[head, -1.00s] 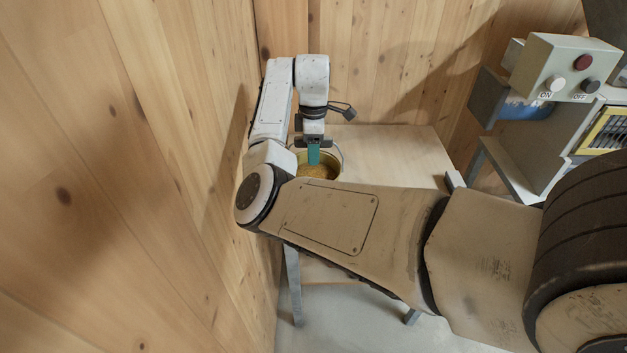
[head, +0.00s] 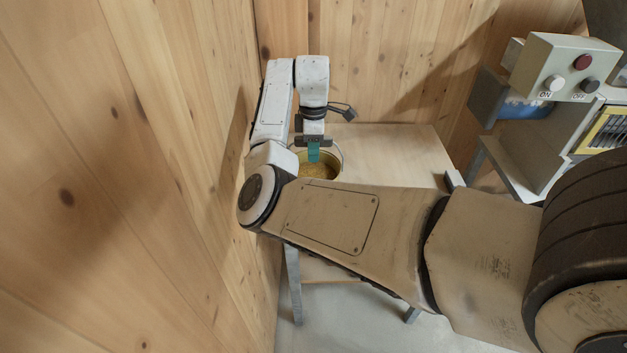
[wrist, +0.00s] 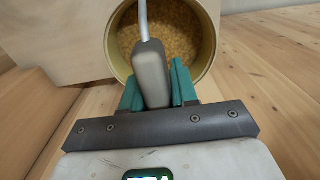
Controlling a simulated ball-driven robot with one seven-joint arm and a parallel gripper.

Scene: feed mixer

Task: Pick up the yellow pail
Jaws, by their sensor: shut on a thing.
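The yellow pail (head: 332,158) is at the left of a wooden table, partly hidden behind my arm in the head view. It holds golden grain. In the wrist view the pail (wrist: 213,42) shows its round rim, the grain inside and a thin wire handle with a grey grip (wrist: 151,72). My gripper (head: 313,153) points down at the pail in the head view. In the wrist view its teal fingers (wrist: 157,90) are shut on the grey grip of the handle. The pail's base is hidden, so I cannot tell whether it touches the table.
The table top (head: 395,150) is clear to the right of the pail. Wooden walls stand close at the left and behind. A grey control box (head: 565,68) with ON and OFF buttons and a machine stand at the right.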

